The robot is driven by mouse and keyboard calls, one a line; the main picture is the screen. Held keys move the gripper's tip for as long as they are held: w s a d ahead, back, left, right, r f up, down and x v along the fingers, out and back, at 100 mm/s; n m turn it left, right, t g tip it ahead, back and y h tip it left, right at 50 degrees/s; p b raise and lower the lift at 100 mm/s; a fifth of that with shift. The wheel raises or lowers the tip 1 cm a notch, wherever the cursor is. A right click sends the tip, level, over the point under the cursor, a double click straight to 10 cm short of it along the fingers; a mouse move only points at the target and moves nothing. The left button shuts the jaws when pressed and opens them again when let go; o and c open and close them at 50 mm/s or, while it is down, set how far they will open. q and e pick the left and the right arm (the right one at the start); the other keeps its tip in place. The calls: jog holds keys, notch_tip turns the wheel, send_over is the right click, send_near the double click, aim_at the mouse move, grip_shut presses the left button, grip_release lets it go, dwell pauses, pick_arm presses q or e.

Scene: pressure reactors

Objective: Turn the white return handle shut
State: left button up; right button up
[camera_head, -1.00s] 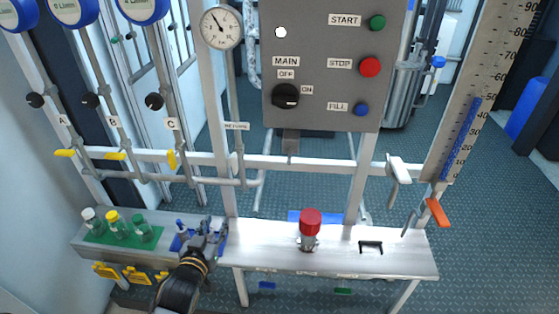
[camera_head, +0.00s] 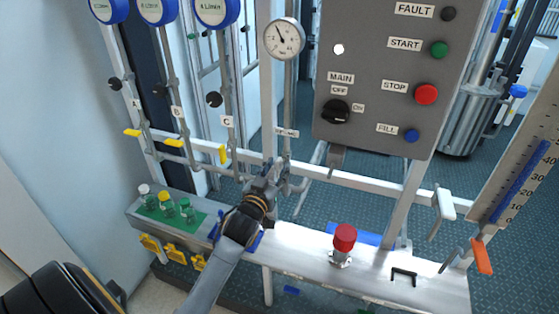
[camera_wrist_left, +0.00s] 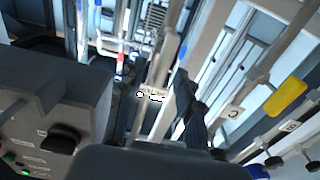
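A white lever handle (camera_head: 443,203) hangs at the right end of the white rail in the head view, above an orange handle (camera_head: 480,256). A small label (camera_head: 287,132), partly blurred, sits on the vertical pipe below the pressure gauge. No white handle shows on that pipe; my gripper covers its lower part. My left gripper (camera_head: 278,182) is in front of the rail and pipe junction, well left of the white handle. Its fingers blend into the pipes, so its opening is unclear. The left wrist view is crowded with pipes and shows no clear grasp. My right gripper is out of view.
A grey control box (camera_head: 375,70) with knob and buttons hangs above the rail. The bench (camera_head: 300,253) carries a red-capped valve (camera_head: 344,242) and a green rack (camera_head: 196,218) with small bottles. Yellow handles (camera_head: 223,153) line the pipes at left. Open space lies between rail and bench.

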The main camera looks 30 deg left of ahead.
pick_arm(q)
jog(key=shift+x, duration=1.2)
grip_shut()
